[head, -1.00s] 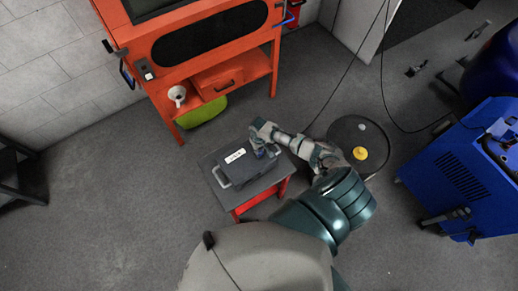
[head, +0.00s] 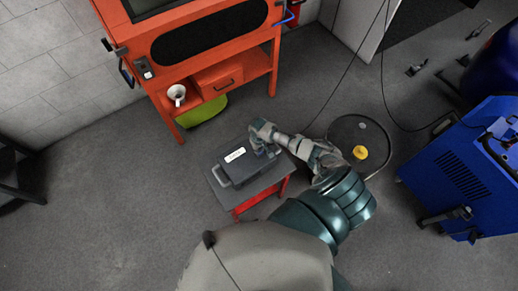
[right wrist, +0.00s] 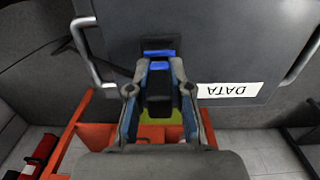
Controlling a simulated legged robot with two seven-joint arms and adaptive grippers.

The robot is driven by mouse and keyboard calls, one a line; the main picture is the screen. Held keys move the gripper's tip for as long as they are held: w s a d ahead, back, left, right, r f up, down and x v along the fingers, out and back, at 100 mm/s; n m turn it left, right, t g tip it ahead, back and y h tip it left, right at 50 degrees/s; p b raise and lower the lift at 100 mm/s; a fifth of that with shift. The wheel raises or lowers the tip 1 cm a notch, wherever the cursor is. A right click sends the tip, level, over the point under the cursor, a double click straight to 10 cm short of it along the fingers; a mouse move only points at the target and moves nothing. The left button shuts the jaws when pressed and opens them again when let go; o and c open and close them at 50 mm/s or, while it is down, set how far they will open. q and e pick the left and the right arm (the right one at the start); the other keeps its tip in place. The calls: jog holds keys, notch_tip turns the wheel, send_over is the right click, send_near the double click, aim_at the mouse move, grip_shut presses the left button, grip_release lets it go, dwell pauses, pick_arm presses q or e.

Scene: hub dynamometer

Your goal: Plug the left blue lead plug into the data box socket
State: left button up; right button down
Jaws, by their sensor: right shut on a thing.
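The dark grey data box (head: 237,168), with a white label, lies on the small cart (head: 225,202). In the right wrist view the box (right wrist: 225,30) fills the top, its DATA label (right wrist: 228,90) upside down. A dark socket (right wrist: 158,43) with a blue strip shows in its face. My right gripper (head: 267,145) is at the box's right side. In the right wrist view it (right wrist: 157,75) is shut on a black plug with a blue band (right wrist: 159,99), lined up with the socket. I cannot tell whether the plug tip is inside. My left gripper is out of view.
An orange bench (head: 208,75) with a cup and a green bin stands behind. A round black-rimmed stand with a yellow item (head: 360,153) is right of the cart. A blue machine (head: 465,170) stands at far right. Floor left of the cart is clear.

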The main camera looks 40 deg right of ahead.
jog(key=shift+s+a+f+b, duration=0.1)
jog(key=shift+s+f+b, duration=0.15)
jog(key=shift+f+b, duration=0.1)
jog(key=shift+s+a+f, duration=0.15)
jog(key=shift+s+a, duration=0.05)
jog(key=shift+s+f, duration=0.1)
jog(key=shift+r+p, duration=0.4)
jog(key=shift+p, duration=0.1)
jog(key=shift+w+d+r+p, duration=0.25)
jog(key=shift+w+r+p, duration=0.2)
jog(key=shift+p, duration=0.25)
jog(key=shift+r, duration=0.45)
